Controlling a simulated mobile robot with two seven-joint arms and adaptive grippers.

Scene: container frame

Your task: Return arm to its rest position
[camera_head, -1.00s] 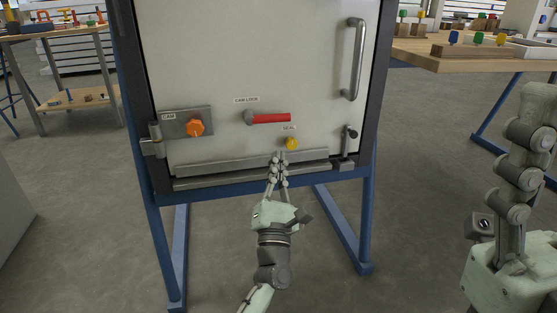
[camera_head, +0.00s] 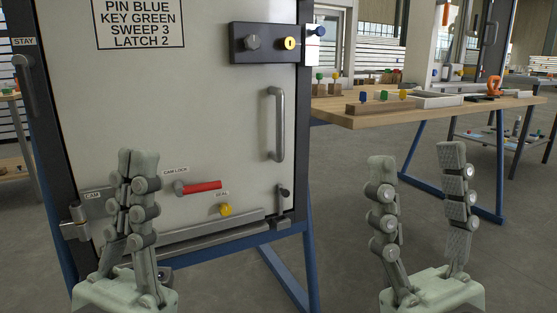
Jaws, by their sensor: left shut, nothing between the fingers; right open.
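My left gripper (camera_head: 137,158) is raised at the lower left, in front of the container door. Its fingers point up and are closed together with nothing between them. My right gripper (camera_head: 415,158) is raised at the lower right, fingers pointing up and wide apart, empty. Both are apart from the door (camera_head: 180,110). The door carries a red cam lock lever (camera_head: 203,187), lying level, a yellow seal knob (camera_head: 225,209) and a vertical grey handle (camera_head: 276,125).
The blue-legged frame (camera_head: 290,275) holds the door panel. A wooden table (camera_head: 350,118) behind on the right bears a peg block (camera_head: 383,107) with coloured pegs and a tray. A grey latch (camera_head: 284,205) sits at the door's lower right corner. Open floor (camera_head: 345,215) lies between the frame and my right gripper.

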